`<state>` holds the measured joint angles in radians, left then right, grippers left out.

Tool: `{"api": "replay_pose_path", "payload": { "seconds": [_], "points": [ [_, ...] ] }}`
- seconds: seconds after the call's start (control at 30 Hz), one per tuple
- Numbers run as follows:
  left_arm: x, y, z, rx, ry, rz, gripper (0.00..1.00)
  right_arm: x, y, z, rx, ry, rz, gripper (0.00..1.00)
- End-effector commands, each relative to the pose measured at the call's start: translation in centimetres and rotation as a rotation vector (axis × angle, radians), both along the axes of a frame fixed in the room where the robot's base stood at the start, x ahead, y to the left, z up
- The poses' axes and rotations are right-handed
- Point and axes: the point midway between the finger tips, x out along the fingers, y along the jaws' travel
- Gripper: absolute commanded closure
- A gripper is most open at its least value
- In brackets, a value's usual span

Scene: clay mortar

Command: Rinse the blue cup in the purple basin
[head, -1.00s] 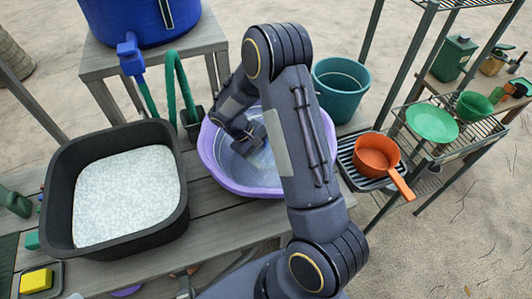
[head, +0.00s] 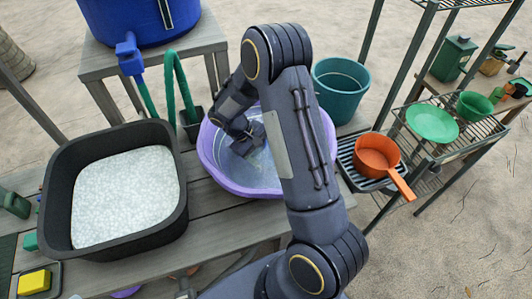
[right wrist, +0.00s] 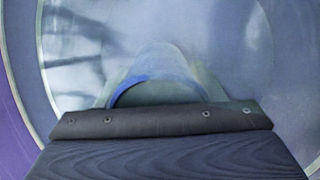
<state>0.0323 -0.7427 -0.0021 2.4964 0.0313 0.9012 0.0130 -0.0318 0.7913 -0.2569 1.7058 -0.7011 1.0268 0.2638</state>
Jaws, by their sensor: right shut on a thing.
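The purple basin (head: 210,168) stands on the grey wooden table with water in it; its purple edge also shows in the right wrist view (right wrist: 14,140). My right arm reaches over the basin, and my right gripper (head: 252,145) points down inside it. In the right wrist view the gripper is shut on the blue cup (right wrist: 128,86), of which a curved blue rim shows just past the dark jaw. The rest of the cup is pale and blurred, seen in or through the water. In the head view the cup is hidden by the gripper. My left gripper is not in view.
A black tub (head: 60,190) of white foam stands left of the basin. A blue barrel (head: 150,15) with a tap and a green hose (head: 170,85) stand behind. A teal bucket (head: 340,95) and an orange pan (head: 376,155) on a rack are to the right.

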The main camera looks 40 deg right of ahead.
Motion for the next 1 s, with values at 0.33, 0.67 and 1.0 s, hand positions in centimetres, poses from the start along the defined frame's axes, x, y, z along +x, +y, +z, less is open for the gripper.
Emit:
{"api": "replay_pose_path", "payload": {
  "seconds": [0.33,0.67,1.0],
  "points": [
    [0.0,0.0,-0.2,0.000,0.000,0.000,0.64,-1.6,-1.9,0.0,-0.001,0.001,0.000,0.61],
    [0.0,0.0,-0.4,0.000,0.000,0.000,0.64,-0.6,-0.8,0.0,-0.001,0.000,0.000,0.61],
    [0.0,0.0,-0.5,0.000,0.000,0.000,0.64,-0.4,-0.4,0.0,-0.001,0.001,-0.002,0.61]
  ]
}}
